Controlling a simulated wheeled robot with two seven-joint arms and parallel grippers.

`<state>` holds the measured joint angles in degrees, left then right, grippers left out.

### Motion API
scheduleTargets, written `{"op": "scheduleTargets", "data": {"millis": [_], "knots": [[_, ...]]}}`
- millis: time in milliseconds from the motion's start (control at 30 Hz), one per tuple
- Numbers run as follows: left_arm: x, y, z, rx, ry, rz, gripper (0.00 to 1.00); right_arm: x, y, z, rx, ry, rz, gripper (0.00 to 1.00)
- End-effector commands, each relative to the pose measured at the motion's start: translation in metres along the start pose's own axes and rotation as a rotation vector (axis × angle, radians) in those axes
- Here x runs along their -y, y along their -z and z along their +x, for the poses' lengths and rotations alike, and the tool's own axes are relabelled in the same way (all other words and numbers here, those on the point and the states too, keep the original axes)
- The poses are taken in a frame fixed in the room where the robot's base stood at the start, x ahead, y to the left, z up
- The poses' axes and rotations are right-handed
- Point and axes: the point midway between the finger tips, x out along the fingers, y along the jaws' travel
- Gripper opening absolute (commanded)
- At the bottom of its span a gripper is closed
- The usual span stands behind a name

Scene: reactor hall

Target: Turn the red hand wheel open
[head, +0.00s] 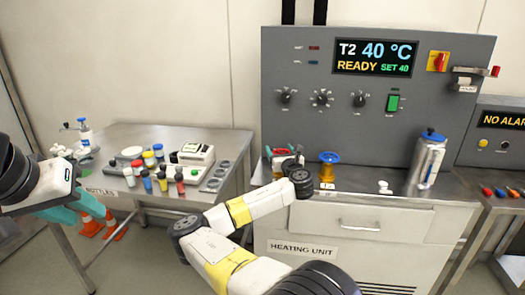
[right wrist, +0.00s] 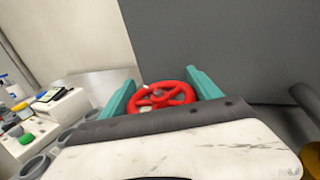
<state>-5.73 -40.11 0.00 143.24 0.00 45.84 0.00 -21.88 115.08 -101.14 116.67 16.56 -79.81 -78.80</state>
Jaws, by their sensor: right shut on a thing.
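The red hand wheel (right wrist: 163,103) lies between the two teal fingers of my right gripper (right wrist: 160,84) in the right wrist view. The fingers are shut on its rim from both sides. In the head view a small part of the red wheel (head: 281,151) shows at the front left of the heating unit, behind my right wrist, which hides most of it and the fingers. My left gripper (head: 78,207) is at the left edge of the head view. Its teal fingers look apart, with nothing seen between them, far from the wheel.
A blue hand wheel (head: 329,158) on a yellow base stands right of the red one. A steel flask (head: 428,160) stands further right. The control panel (head: 270,75) rises close behind, reading 40 °C and READY. A side table (head: 135,135) holds bottles and instruments.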

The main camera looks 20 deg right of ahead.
Motion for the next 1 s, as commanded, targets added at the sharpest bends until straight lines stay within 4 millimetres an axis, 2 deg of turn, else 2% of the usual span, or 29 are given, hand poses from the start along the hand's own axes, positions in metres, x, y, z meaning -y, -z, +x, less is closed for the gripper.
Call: {"op": "scheduleTargets", "data": {"millis": [500,1000], "knots": [[0.0,0.0,0.0,0.0,0.0,0.0,0.36,-0.01,0.0,-0.002,0.0,-0.429,0.001,0.32],[0.0,0.0,0.0,0.0,0.0,0.0,0.36,-0.017,0.001,-0.004,-0.002,-0.585,0.003,0.32]]}}
